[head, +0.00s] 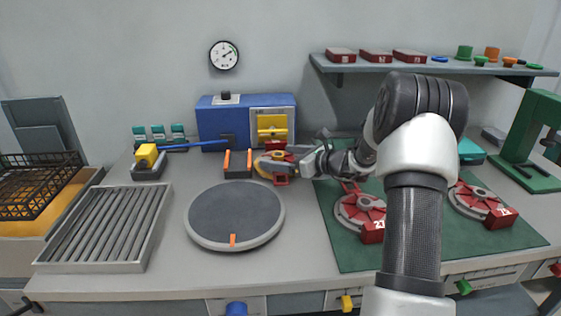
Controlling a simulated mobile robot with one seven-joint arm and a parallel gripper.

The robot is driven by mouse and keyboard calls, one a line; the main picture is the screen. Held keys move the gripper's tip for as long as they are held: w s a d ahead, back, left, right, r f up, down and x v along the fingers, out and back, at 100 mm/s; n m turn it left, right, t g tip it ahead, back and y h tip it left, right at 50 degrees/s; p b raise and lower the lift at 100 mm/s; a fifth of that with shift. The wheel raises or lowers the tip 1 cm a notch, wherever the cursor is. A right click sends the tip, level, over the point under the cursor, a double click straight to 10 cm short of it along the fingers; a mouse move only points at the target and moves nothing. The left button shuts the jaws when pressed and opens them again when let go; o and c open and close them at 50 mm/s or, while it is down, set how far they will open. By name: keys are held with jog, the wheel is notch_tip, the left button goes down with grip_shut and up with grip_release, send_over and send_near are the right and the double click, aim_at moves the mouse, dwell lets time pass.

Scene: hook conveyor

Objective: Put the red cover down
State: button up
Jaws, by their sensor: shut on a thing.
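A red cover (281,179), partly hidden by the gripper, is held in the air at mid-bench, in front of the blue machine. A yellow edge shows at its left side. My gripper (291,160) is shut on it, reaching in from the right. Whether the cover touches anything below it cannot be told. Two other round red covers lie on the green mat (345,252): one marked 27 (360,212) and one that seems marked 25 (478,202).
A grey round turntable (236,213) with an orange mark is empty. A roller tray (105,228) stands left of it. A blue machine (220,121) with a yellow front part and a dark block (238,168) with orange pegs stand behind. A green press (530,145) is at far right.

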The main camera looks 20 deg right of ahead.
jog(key=shift+w+a+f, duration=0.2)
jog(key=shift+w+a, duration=0.05)
jog(key=shift+w, duration=0.15)
jog(key=shift+f, duration=0.25)
jog(key=shift+f, duration=0.1)
jog(key=o, duration=1.6)
jog(key=shift+s+d+f+b, duration=0.1)
jog(key=shift+f+b, duration=0.15)
jog(key=shift+b, duration=0.1)
jog(key=o, duration=0.4)
jog(key=shift+r, duration=0.15)
